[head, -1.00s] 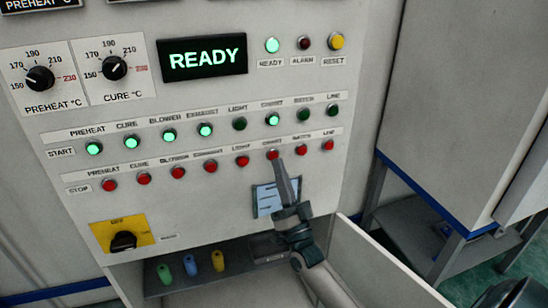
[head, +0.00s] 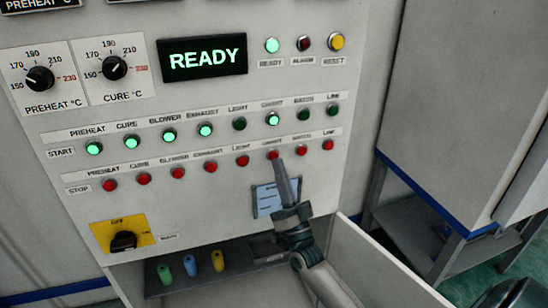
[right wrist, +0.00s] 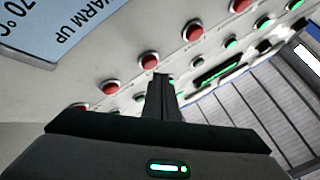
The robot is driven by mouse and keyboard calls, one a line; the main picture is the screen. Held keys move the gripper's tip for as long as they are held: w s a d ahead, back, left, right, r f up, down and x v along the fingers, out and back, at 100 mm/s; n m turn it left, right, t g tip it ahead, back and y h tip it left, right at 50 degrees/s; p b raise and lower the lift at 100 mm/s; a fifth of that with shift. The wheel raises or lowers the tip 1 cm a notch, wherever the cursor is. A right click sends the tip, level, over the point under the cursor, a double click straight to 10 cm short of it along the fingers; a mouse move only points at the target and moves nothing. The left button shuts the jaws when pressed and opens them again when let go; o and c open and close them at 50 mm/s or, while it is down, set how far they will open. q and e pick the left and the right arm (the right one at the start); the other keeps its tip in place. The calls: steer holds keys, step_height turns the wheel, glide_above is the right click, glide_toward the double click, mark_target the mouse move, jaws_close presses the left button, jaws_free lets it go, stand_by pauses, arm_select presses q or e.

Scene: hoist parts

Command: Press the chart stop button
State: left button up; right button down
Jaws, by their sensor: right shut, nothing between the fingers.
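The chart stop button (head: 273,154) is a red round button in the lower row of the white control panel (head: 215,215). My right gripper (head: 279,163) is shut and empty, its fingertips just below this button in the head view. In the right wrist view the fingertips (right wrist: 161,77) point at the panel, close to a red button (right wrist: 150,61). I cannot tell whether they touch it. The green chart start button (head: 272,119) above is lit. My left gripper is not in view.
Other red stop buttons sit close on both sides, such as light stop (head: 242,160) and batch stop (head: 301,149). A display (head: 202,57) reads READY. A yellow plate with a black rotary switch (head: 123,240) is at lower left. An open bin with colored handles (head: 190,265) lies below.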

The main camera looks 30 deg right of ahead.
steer(key=shift+w+d+b, duration=0.2)
steer(key=shift+w+b, duration=0.25)
steer(key=shift+w, duration=0.4)
stand_by(1.2)
steer(key=shift+s, duration=0.1)
stand_by(0.4)
steer(key=shift+s+a+p, duration=0.25)
steer(key=shift+s+p, duration=0.05)
steer(key=shift+s, duration=0.45)
steer(key=s+p, duration=0.1)
steer(key=s, duration=0.1)
steer(key=s+a, duration=0.1)
steer(key=s, duration=0.2)
steer(key=shift+p, duration=0.35)
steer(key=shift+w, duration=0.1)
stand_by(0.3)
